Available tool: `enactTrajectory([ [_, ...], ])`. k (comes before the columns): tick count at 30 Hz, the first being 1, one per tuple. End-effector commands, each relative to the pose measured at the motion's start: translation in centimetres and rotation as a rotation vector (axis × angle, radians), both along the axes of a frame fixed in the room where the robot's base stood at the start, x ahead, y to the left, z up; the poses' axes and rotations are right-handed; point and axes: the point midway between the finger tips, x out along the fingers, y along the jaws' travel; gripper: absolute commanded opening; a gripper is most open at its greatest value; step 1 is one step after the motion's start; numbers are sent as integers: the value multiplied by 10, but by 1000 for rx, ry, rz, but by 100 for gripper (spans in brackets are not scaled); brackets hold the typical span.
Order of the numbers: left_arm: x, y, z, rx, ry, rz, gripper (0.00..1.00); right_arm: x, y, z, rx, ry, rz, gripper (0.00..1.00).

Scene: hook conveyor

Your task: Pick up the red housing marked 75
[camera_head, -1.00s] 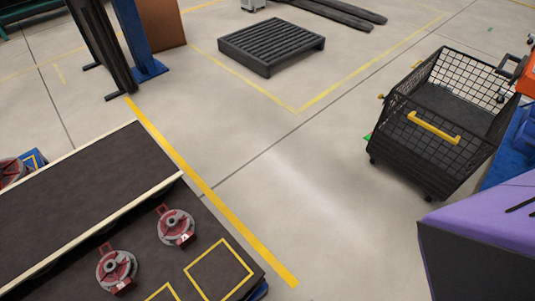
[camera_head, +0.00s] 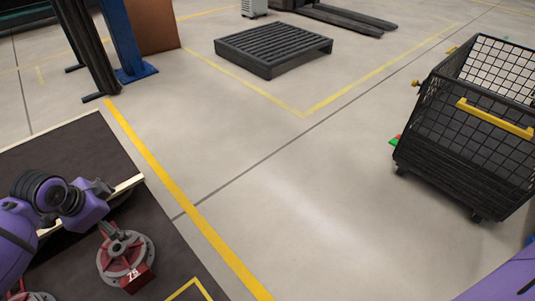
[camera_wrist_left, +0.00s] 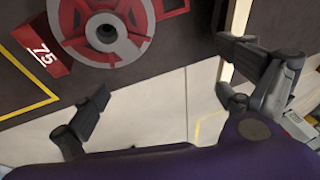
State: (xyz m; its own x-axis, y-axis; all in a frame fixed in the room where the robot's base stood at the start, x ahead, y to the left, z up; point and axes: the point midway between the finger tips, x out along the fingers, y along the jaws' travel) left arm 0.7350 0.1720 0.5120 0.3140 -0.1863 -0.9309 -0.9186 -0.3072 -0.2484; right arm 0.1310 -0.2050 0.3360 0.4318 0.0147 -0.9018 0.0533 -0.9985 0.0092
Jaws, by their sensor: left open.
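The red housing marked 75 (camera_head: 126,258) sits on the dark table top, its grey ring and hub facing up and its numbered red block toward the front. In the left wrist view the housing (camera_wrist_left: 105,30) is at the top, partly cut off, with the white 75 readable. My left gripper (camera_head: 103,208) is open and empty beside the housing, just above and left of it in the head view. In the left wrist view its fingers (camera_wrist_left: 165,82) are spread wide, with the housing beyond them. My right gripper is not visible.
Another red and grey housing (camera_head: 32,296) is cut off at the bottom left edge. A pale-edged dark belt (camera_head: 75,150) lies behind my left arm. Yellow outlines mark the table. A black mesh cart (camera_head: 465,140) stands right; a dark pallet (camera_head: 273,48) lies at the back on open floor.

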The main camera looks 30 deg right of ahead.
Motion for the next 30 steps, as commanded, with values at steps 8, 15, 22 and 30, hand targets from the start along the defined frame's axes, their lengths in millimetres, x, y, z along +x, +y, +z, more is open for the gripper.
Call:
enactTrajectory([
  [8,-48,36,-17,103,275,-206,96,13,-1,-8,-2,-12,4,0],
  [15,-50,34,-43,105,282,-220,96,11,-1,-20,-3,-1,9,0],
  [22,-49,33,-73,106,283,-218,96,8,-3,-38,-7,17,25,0],
  [30,-47,30,-92,105,278,-217,96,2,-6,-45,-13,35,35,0],
])
